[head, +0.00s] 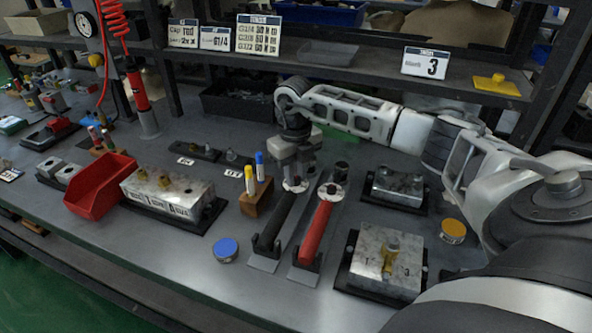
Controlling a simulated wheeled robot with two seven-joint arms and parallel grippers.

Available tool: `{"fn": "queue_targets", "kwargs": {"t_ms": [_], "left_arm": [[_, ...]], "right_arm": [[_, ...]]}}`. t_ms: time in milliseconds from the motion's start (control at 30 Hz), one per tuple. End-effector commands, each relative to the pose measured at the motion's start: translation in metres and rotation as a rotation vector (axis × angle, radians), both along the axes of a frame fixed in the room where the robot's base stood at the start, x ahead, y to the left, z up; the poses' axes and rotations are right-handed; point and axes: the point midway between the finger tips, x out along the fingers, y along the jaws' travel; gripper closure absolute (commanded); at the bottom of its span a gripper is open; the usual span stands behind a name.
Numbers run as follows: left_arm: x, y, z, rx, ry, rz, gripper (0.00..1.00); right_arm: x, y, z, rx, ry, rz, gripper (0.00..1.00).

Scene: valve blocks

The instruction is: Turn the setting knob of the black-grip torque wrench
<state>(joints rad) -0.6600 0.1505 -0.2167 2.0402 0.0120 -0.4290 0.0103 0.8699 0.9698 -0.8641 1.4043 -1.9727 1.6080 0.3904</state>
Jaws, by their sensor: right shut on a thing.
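The black-grip torque wrench (277,222) lies in a cradle on the bench, with its grip toward the front and a pale round collar at its far end. The red-grip torque wrench (316,232) lies beside it on the right, with a similar pale collar and a dark knob at its far end. My right gripper (296,174) points down at the far end of the black-grip wrench and is shut on its setting knob, which the fingers mostly hide. My left gripper is not in view.
A pen holder (254,200) with markers stands close on the left. Valve blocks sit to the left (165,193) and right (386,262). A red bin (98,190) is further left. A shelf (380,72) runs along the back.

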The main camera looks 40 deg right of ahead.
Motion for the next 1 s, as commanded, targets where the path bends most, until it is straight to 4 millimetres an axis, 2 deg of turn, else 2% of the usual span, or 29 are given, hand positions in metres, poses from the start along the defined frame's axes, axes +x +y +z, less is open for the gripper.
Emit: {"fn": "queue_targets", "kwargs": {"t_ms": [400,933,967,1000], "left_arm": [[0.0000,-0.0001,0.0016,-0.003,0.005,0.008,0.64],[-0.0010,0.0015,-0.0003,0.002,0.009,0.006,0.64],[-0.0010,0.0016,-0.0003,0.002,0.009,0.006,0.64],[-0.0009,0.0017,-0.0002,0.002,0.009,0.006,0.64]], "right_arm": [[0.0008,-0.0005,0.0009,-0.001,-0.002,-0.186,1.00],[0.0007,-0.0007,0.0008,-0.001,-0.003,-0.210,1.00],[0.0007,-0.0007,0.0008,-0.001,-0.003,-0.210,0.77],[0.0007,-0.0007,0.0008,-0.001,-0.003,-0.210,0.66]]}}
